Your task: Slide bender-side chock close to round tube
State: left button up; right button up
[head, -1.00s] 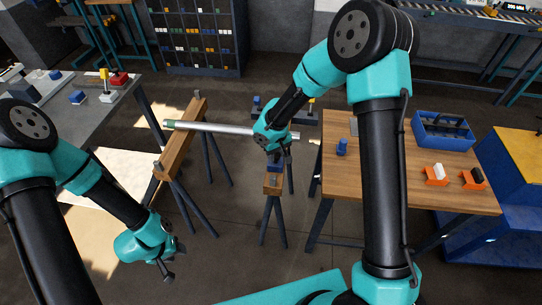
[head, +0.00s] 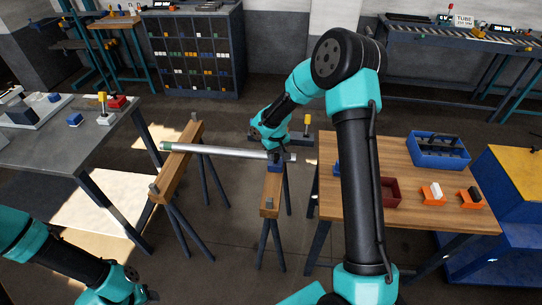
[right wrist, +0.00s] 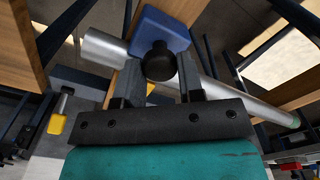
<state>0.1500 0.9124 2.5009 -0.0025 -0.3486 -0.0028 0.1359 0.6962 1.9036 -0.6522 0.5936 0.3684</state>
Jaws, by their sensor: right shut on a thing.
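The round tube (head: 225,152) is silver with a green band at its left end. It lies across two wooden trestles. The bender-side chock (head: 274,167) is a blue block on the right trestle (head: 270,200), at the near side of the tube. In the right wrist view the chock (right wrist: 168,27) has a black knob (right wrist: 158,62), and the tube (right wrist: 238,96) runs right beside it; I cannot tell whether they touch. My right gripper (right wrist: 160,88) is shut on the knob. My left gripper (head: 148,296) is at the bottom left, away from both; its jaws are unclear.
The left trestle (head: 172,180) carries the tube's green-banded end. A wooden table (head: 420,170) at the right holds a blue crate (head: 438,160), a dark red tray (head: 391,194) and orange holders. A grey table (head: 60,140) stands at the left. Floor between the trestles is clear.

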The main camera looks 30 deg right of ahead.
jog(key=o, duration=0.7)
jog(key=shift+r, duration=0.1)
notch_tip(320, 180, up, 17)
jog(key=shift+r, duration=0.1)
dwell(0.4)
dwell(0.3)
